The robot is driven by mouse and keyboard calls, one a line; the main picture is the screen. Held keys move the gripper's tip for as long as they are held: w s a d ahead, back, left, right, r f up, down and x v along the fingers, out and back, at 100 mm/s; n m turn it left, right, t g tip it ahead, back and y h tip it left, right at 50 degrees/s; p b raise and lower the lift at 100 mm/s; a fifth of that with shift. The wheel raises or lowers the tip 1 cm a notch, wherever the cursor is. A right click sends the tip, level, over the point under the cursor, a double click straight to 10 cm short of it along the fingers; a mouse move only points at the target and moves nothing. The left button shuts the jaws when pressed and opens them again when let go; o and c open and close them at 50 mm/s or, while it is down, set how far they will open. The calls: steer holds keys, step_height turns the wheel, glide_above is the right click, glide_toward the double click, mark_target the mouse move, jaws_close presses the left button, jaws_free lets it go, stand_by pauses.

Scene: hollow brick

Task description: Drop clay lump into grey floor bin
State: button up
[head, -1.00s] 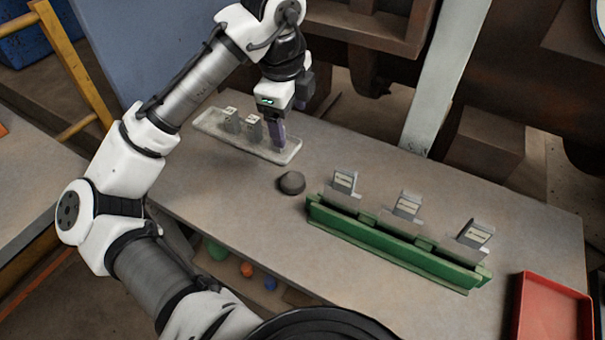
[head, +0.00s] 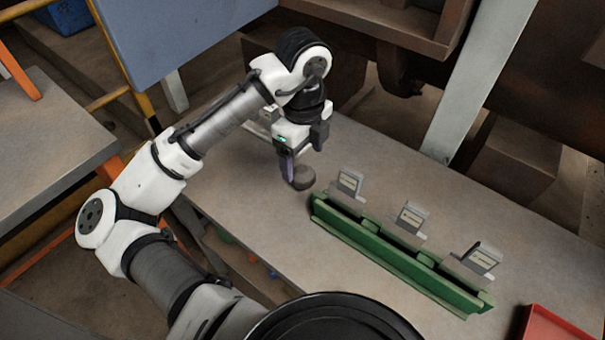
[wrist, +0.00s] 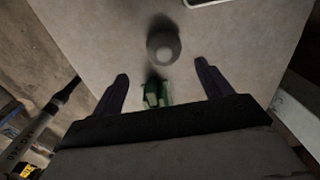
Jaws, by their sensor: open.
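The clay lump (head: 304,178) is a dark grey, rounded piece on the tabletop, left of the green rack. My gripper (head: 297,170) is over the table right at the lump in the head view, pointing down, and one finger overlaps the lump's left side. In the wrist view the lump (wrist: 163,46) lies ahead of the two spread fingertips (wrist: 162,78), roughly centred, with a clear gap to both. My gripper is open and empty. I cannot make out a grey floor bin in either view.
A red tray (head: 555,325) is at the lower right. A pale tray is mostly hidden behind my gripper. Bare tabletop (head: 420,165) lies behind the rack.

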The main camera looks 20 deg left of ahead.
mark_target(302, 169)
steer(key=shift+w+a+f+p, duration=0.1)
steer(key=shift+w+f+p, duration=0.05)
steer(key=shift+f, duration=0.85)
steer(key=shift+w+a+f+p, duration=0.1)
steer(key=shift+w+f+p, duration=0.1)
steer(key=shift+f, duration=0.8)
steer(key=shift+w+f+p, duration=0.1)
steer(key=shift+w+f, duration=0.05)
steer(key=shift+f, duration=0.85)
steer(key=c, duration=1.2)
steer(key=shift+c, duration=0.2)
steer(key=shift+r, duration=0.1)
step_height(302, 169, up, 20)
